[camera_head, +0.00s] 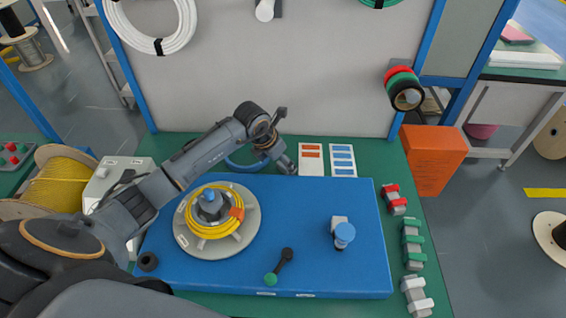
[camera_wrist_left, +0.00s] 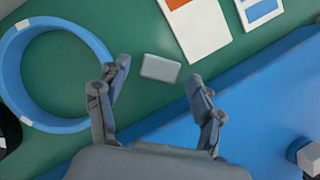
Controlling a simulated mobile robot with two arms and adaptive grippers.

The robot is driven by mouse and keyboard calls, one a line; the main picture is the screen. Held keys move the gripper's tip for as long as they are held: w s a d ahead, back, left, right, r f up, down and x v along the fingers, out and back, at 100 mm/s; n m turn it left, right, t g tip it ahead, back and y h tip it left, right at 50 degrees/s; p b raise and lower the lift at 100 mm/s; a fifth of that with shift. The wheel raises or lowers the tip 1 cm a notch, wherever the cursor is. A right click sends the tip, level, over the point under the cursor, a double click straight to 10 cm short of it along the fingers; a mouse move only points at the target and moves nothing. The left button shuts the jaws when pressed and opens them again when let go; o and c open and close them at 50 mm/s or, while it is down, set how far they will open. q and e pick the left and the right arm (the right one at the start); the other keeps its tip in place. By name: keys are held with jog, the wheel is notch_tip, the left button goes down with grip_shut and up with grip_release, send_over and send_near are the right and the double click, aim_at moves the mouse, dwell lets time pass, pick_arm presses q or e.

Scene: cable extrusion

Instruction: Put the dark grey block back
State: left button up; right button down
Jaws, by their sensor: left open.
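A small dark grey block (camera_wrist_left: 160,68) lies on the green table top in the left wrist view. It sits between the blue ring and the white cards, just beyond the blue board's edge. My left gripper (camera_wrist_left: 158,73) is open, with one finger on each side of the block in the picture. I cannot tell how high the fingers are above it; nothing is held. In the head view my left gripper (camera_head: 284,163) is at the back edge of the blue board, and the block is hidden or cannot be made out there. My right gripper is not in view.
The blue ring (camera_wrist_left: 22,110) lies left of the block. Cards with orange (camera_head: 311,160) and blue (camera_head: 343,161) marks lie to the right.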

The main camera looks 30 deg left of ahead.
pick_arm(q)
jog(key=v, duration=1)
jog(key=shift+r+b, duration=0.15)
jog(key=shift+b, duration=0.2)
jog(key=shift+s, duration=0.15)
